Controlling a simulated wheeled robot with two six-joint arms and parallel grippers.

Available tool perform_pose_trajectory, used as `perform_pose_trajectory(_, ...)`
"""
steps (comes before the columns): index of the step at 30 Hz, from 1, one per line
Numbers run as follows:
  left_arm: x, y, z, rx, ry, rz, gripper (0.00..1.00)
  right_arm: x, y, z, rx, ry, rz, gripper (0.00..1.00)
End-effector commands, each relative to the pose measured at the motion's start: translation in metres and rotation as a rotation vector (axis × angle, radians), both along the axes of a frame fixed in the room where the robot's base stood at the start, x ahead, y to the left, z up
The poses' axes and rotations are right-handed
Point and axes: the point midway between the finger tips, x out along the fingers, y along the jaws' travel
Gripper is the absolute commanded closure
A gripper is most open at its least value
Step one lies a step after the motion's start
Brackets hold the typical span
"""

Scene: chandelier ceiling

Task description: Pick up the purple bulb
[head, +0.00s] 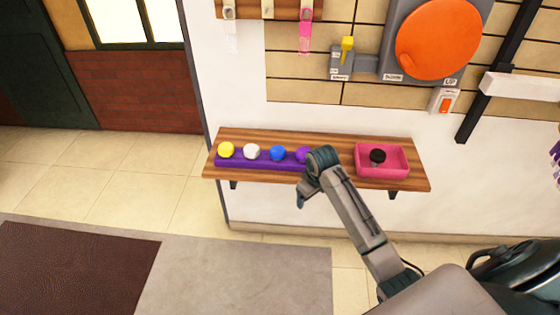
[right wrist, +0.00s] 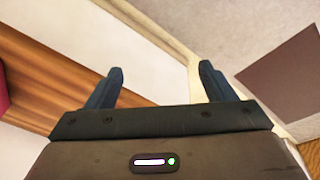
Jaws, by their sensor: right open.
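The purple bulb (head: 302,154) sits at the right end of a purple holder (head: 236,162) on a wooden wall shelf (head: 335,142). My right wrist partly covers it in the head view. Blue (head: 278,153), white (head: 252,151) and yellow (head: 226,149) bulbs stand to its left in the same holder. My right gripper (head: 300,200) hangs at the shelf's front edge, near the purple bulb. In the right wrist view its two fingers (right wrist: 158,88) are apart with nothing between them. No bulb shows in that view. My left gripper is not in view.
A pink tray (head: 400,161) with a black round object (head: 377,156) stands on the shelf's right part. The floor in front of the shelf is clear.

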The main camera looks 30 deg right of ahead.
Motion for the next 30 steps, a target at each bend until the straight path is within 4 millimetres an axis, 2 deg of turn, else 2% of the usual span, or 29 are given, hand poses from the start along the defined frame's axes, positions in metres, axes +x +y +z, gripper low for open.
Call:
perform_pose_trajectory(1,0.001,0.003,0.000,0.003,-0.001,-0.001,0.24,0.008,-0.004,0.010,-0.002,0.000,0.004,0.24)
perform_pose_trajectory(6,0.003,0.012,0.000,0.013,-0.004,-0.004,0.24,0.033,-0.015,0.034,0.006,0.011,0.009,0.24)
perform_pose_trajectory(11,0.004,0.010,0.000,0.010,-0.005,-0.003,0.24,0.061,-0.029,0.066,0.020,0.019,0.016,0.24)
perform_pose_trajectory(18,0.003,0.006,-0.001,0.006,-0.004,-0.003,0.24,0.105,-0.057,0.137,0.056,0.033,0.028,0.24)
perform_pose_trajectory(21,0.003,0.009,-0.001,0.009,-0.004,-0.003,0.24,0.114,-0.064,0.156,0.069,0.039,0.033,0.24)
perform_pose_trajectory(25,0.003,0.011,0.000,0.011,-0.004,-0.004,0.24,0.118,-0.067,0.162,0.079,0.043,0.036,0.24)
perform_pose_trajectory(30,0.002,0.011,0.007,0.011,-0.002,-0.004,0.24,0.121,-0.066,0.138,0.078,0.046,0.037,0.24)
